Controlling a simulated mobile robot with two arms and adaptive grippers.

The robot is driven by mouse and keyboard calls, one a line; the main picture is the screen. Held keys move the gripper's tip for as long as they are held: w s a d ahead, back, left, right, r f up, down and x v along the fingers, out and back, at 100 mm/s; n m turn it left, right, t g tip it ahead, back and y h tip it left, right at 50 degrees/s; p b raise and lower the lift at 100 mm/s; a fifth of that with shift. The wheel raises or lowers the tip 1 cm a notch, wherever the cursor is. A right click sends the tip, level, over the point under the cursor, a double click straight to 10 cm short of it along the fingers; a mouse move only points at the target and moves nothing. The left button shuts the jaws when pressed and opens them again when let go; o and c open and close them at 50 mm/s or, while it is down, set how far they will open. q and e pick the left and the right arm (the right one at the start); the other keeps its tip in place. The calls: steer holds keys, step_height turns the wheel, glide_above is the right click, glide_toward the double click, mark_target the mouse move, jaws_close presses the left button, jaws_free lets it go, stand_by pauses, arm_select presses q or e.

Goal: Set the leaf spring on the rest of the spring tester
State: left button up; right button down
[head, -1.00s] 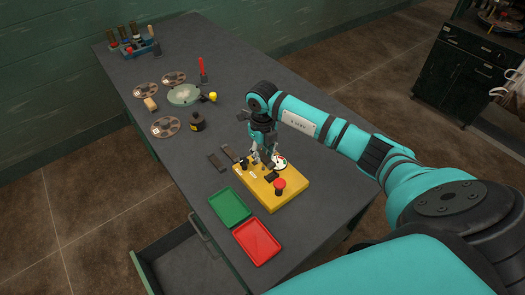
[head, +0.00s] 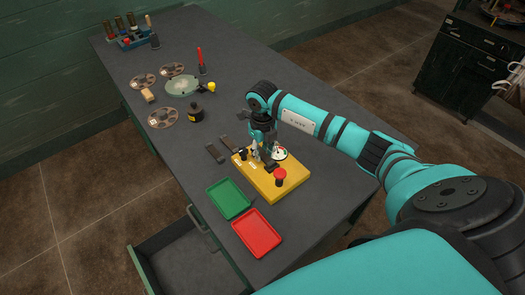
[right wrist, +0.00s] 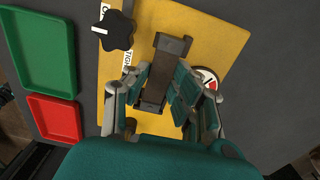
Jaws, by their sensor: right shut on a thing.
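The yellow spring tester (head: 290,185) sits on the bench. It has a red knob (head: 280,174), a black star knob (right wrist: 115,31) and a round white dial (head: 280,153). My right gripper (head: 263,157) is low over the tester, beside the dial. In the right wrist view its fingers (right wrist: 160,85) are on both sides of a dark brown strip with thicker ends, the leaf spring (right wrist: 160,72), and are shut on it. The spring lies over the tester's top; whether it touches the rest beneath is hidden. My left gripper is not in view.
Two dark strips (head: 214,153) lie on the bench left of the tester. A green tray (head: 228,199) and a red tray (head: 257,232) lie in front. A black bottle (head: 196,114), reels (head: 163,118) and a green dish (head: 182,86) stand further back. An open drawer (head: 180,255) juts out.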

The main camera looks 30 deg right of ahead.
mark_target(262, 154)
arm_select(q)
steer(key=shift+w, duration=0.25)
arm_select(e)
steer(key=c, duration=1)
jaws_free()
steer(key=shift+r+p, duration=2.4)
steer(key=shift+r, duration=1.2)
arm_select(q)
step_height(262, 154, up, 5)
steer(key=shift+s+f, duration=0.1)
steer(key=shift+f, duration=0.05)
arm_select(e)
steer(key=shift+f, duration=0.1)
